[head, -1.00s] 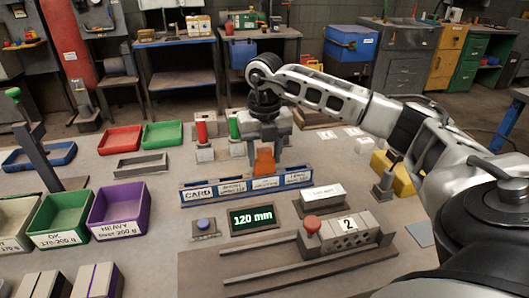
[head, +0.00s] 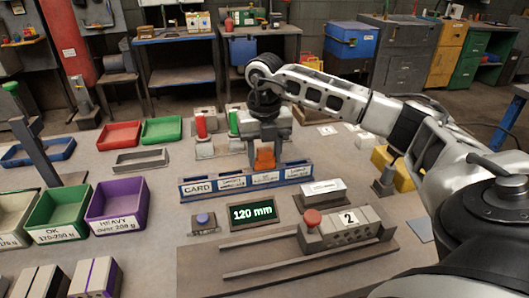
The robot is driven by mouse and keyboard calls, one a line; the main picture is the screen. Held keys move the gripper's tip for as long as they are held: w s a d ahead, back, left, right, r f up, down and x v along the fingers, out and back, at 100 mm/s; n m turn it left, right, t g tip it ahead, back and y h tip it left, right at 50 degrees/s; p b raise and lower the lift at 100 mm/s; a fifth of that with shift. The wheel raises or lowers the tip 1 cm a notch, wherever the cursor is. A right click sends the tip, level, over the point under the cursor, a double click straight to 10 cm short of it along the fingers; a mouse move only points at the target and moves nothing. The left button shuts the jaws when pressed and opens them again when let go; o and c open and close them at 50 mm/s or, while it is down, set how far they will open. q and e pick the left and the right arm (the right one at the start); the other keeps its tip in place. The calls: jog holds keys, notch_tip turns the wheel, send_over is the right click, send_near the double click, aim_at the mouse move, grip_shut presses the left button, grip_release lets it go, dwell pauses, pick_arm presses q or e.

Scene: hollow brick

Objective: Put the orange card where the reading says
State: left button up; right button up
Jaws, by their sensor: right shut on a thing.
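The orange card (head: 265,158) is upright in my right gripper (head: 265,146), which is shut on it. The card is just above or at the back of the blue card rack (head: 222,194); I cannot tell whether its lower edge is inside a slot. The rack has a "CARD" label at its left end and several white labels along its front, too small to read surely. The display (head: 252,212) in front of the rack reads "120 mm" in green. My left gripper is not in view.
A block marked 2 with a red button (head: 312,217) stands on a railed plate in front. A blue button box (head: 203,222) is left of the display. Green (head: 58,215) and purple (head: 117,205) bins stand left. Red and green posts stand behind the rack.

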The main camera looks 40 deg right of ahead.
jog(key=o, duration=1)
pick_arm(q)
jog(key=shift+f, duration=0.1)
pick_arm(e)
jog(key=shift+o, duration=0.2)
pick_arm(q)
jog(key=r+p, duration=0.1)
jog(key=p, duration=0.1)
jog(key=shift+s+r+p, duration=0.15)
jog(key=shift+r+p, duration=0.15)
pick_arm(e)
notch_tip(320, 180, up, 16)
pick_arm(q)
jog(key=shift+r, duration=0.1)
